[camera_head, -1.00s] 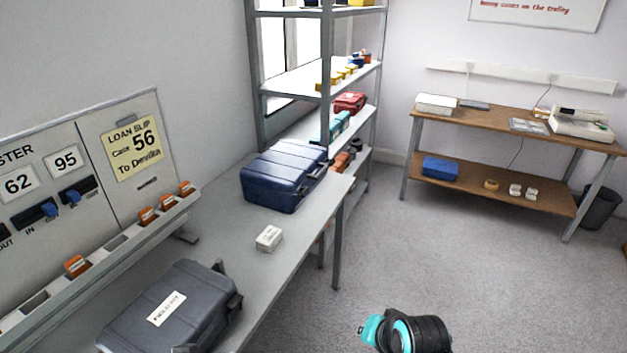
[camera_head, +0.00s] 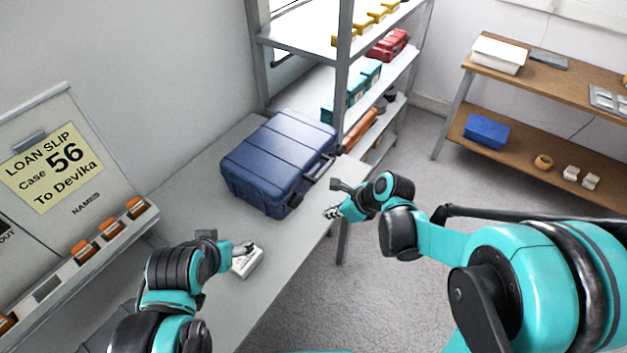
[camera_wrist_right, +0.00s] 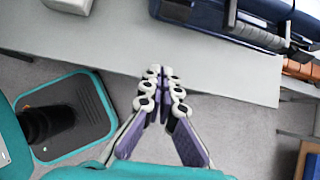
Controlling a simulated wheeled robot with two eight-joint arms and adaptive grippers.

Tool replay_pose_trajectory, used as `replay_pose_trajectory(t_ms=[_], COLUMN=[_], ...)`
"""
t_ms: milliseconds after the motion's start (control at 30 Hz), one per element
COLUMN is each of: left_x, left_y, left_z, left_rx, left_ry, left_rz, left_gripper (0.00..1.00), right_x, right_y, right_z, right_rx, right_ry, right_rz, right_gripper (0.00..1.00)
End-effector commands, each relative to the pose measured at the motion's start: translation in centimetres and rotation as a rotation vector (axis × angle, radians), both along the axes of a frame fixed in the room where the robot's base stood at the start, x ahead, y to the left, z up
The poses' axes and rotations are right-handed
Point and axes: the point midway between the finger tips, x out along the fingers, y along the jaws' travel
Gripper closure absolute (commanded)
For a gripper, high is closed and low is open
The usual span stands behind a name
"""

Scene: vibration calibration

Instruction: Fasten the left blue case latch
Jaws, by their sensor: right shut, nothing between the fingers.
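The closed blue case (camera_head: 275,150) lies on the grey bench in the head view. Its latch and handle side faces right, toward the bench's front edge; the wrist view also shows part of the case (camera_wrist_right: 215,22) along the top. Details of its latches are too small to judge. My right gripper (camera_head: 333,212) is shut and empty, just off the case's near right corner and apart from it. In the wrist view its fingertips (camera_wrist_right: 162,72) meet over the bench edge. My left gripper (camera_head: 246,247) is at the small white box (camera_head: 248,262); its fingers are unclear.
The bench (camera_head: 205,190) is bare to the left of the case. A grey shelf rack (camera_head: 345,60) stands behind it. A board with a "Case 56 To Devika" loan slip (camera_head: 55,165) is at left. Open floor (camera_head: 410,290) separates the bench from a brown table (camera_head: 545,90).

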Motion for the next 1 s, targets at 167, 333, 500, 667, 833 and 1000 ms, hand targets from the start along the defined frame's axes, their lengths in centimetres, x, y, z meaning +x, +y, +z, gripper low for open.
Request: replay_pose_trajectory(t_ms=[167, 333, 500, 667, 833, 1000], left_x=[0.0, 0.0, 0.0, 0.0, 0.0, 0.0], left_y=[0.0, 0.0, 0.0, 0.0, 0.0, 0.0], left_z=[0.2, 0.1, 0.0, -0.9, -2.4, -3.8], left_rx=[0.000, 0.000, 0.000, 0.000, 0.000, 0.000], left_ry=[0.000, 0.000, 0.000, 0.000, 0.000, 0.000], left_rz=[0.000, 0.000, 0.000, 0.000, 0.000, 0.000], left_gripper=[0.28, 0.28, 0.28, 0.28, 0.28, 0.28], right_x=[0.1, 0.1, 0.3, 0.9, 2.2, 3.4], right_y=[0.2, 0.2, 0.4, 1.3, 3.0, 4.7], right_z=[-0.2, -0.2, -0.5, -2.2, -5.3, -8.2], right_rx=[0.023, 0.023, 0.021, 0.021, 0.020, 0.021], right_ry=[0.024, 0.023, 0.023, 0.023, 0.022, 0.022], right_rz=[-0.031, -0.030, -0.028, -0.026, -0.026, -0.025], right_gripper=[1.00, 1.00, 1.00, 1.00, 1.00, 1.00])
